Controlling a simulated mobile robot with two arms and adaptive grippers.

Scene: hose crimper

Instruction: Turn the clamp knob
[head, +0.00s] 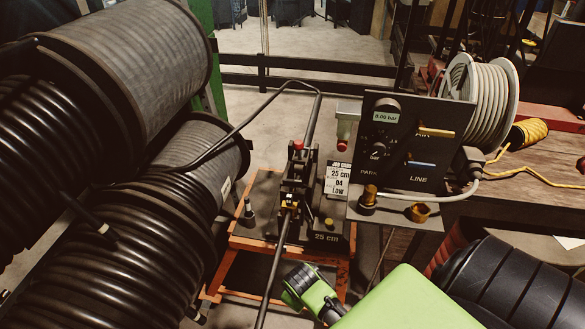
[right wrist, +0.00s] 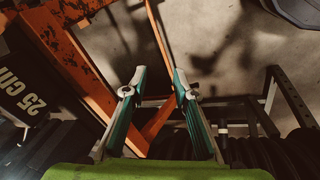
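The crimper (head: 297,185) stands on an orange-framed stand in the middle of the head view, with a black hose (head: 276,262) running through it. A red knob (head: 297,145) sits on its top and a small black upright knob (head: 248,206) stands at its left. I cannot tell which is the clamp knob. My right arm comes in from the bottom right, in front of and below the crimper. In the right wrist view my right gripper (right wrist: 160,85) is open and empty, with floor and orange frame beyond its fingers. My left gripper is not in view.
Large black hose reels (head: 130,60) fill the left side. A control panel (head: 412,143) reading 0.00 bar stands right of the crimper, with brass fittings on its ledge. A pale hose reel (head: 486,95) stands behind it. The orange frame (right wrist: 65,50) is close to my right gripper.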

